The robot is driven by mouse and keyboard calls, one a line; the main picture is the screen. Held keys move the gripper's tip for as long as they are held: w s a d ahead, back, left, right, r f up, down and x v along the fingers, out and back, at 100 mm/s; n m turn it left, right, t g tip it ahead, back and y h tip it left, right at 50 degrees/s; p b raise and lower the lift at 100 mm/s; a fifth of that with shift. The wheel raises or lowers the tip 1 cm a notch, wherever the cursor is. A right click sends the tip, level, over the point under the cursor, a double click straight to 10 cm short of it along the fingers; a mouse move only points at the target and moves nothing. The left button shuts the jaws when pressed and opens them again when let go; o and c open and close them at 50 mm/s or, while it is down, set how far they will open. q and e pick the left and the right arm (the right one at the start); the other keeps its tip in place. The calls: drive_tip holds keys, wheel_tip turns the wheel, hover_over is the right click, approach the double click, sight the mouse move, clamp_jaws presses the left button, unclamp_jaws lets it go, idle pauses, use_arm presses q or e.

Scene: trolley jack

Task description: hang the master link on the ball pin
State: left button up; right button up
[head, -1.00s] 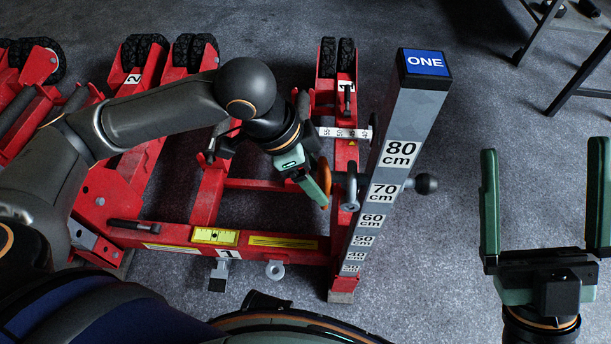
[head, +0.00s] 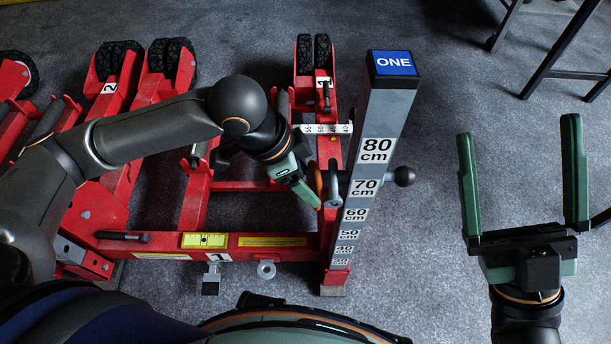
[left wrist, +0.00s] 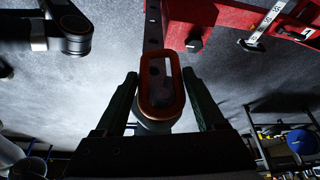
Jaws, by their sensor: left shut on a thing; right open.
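The master link, an orange-brown oval ring (head: 318,183), is held upright by my left gripper (head: 319,205) just left of the measuring post. In the left wrist view, the link (left wrist: 143,88) stands between the green fingertips (left wrist: 160,90), with the holed post seen behind it. A grey rounded fitting (head: 333,196) sits close to the link on the post side. Whether link and stub touch cannot be told. My right gripper (head: 519,135) is open and empty at right.
The grey measuring post (head: 376,125) with cm labels and a blue "ONE" cap stands at the red trolley jack's right end (head: 300,243). A numbered white strip (head: 325,129) lies behind my left gripper. Dark stand legs (head: 550,55) are at upper right. The floor between post and right gripper is clear.

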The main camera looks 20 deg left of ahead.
use_arm(q)
drive_tip(key=o, duration=1.6)
drive_tip(key=shift+c, duration=0.2)
drive_tip(key=p+v, duration=0.5)
drive_tip(key=v, duration=0.7)
drive_tip(key=shift+a+r+p, duration=0.15)
drive_tip(key=shift+r+p, duration=0.15)
drive_tip(key=shift+p, duration=0.1)
use_arm(e)
drive_tip(key=w+d+f+m+g+h, duration=0.1)
drive_tip(key=w+f+m+g+h, duration=0.1)
drive_tip(key=f+h, duration=0.3)
drive_tip(key=w+f+m+g+h, duration=0.2)
drive_tip(key=w+f+m+h, duration=0.3)
drive_tip(key=f, duration=0.4)
drive_tip(key=shift+d, duration=0.4)
use_arm(q)
drive_tip(key=shift+s, duration=0.1)
